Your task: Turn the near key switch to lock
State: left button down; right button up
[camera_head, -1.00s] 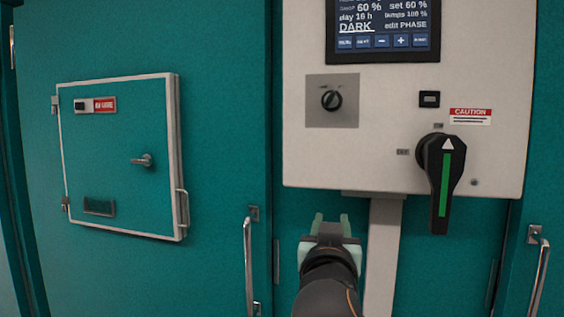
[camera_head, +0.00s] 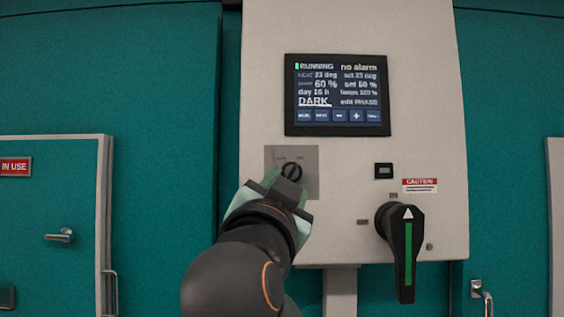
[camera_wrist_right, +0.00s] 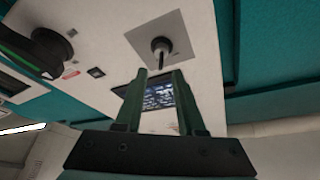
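The key switch (camera_head: 291,172) is a small black knob on a grey square plate (camera_head: 309,188), on the front of the white control panel. It also shows in the right wrist view (camera_wrist_right: 160,46), beyond my fingertips. My right gripper (camera_head: 284,183) is just below and in front of the switch and covers the plate's lower left. In the right wrist view its two green fingers (camera_wrist_right: 160,76) stand apart with a gap between them, and the knob lies past their tips, not visibly gripped. The labels above the knob are too small to read. My left gripper is in no view.
A screen (camera_head: 337,95) reading RUNNING and DARK sits above the switch. A large black rotary handle with a green stripe (camera_head: 407,254) juts out at the right, beside a CAUTION label (camera_head: 420,185). A teal chamber door with a small hatch (camera_head: 55,205) is at the left.

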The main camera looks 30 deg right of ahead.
aim_at(292, 174)
jog(key=p+x, duration=0.2)
jog(key=x, duration=0.5)
grip_shut()
dwell(0.3)
